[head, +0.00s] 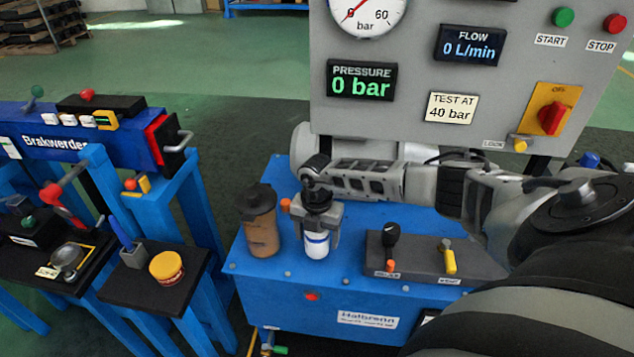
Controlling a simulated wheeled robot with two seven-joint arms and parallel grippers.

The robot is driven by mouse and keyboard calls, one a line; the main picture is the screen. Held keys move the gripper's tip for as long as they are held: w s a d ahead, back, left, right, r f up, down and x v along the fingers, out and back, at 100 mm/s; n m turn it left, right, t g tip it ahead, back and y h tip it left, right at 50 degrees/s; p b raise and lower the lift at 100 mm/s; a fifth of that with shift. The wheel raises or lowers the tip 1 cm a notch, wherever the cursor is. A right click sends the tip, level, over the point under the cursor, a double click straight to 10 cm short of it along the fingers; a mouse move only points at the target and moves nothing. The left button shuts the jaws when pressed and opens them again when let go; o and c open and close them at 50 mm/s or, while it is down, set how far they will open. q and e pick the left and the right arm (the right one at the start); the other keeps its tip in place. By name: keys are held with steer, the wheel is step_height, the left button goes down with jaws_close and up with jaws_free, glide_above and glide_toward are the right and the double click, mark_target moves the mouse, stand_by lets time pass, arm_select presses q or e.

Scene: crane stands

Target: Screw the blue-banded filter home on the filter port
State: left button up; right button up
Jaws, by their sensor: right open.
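The blue-banded filter (316,246) is a small white cylinder with a blue band. It stands upright on the top of the blue hydraulic unit (345,279), right of a brown canister with a black cap. My right gripper (318,222) points down over the filter, its grey fingers on either side of the filter's upper part. The gripper is open; whether a finger touches the filter I cannot tell. The filter's top is hidden by the gripper. The filter port is not visible, and I cannot tell how the filter is seated. My left gripper is out of view.
The brown canister (261,222) stands close left of the gripper. A grey valve block (419,262) with a black knob and yellow lever sits to the right. The control panel (420,110) rises behind, reading 0 bar. A black shelf (150,291) holds a yellow-and-red round tin (167,268).

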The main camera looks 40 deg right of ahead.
steer(key=n+b, duration=0.1)
steer(key=n, duration=0.2)
steer(key=shift+f+n, duration=0.1)
steer(key=shift+n, duration=0.2)
steer(key=n+b, duration=0.1)
steer(key=n, duration=0.2)
steer(key=shift+n, duration=1.1)
steer(key=n+b, duration=0.2)
steer(key=n, duration=0.1)
steer(key=shift+n, duration=1.1)
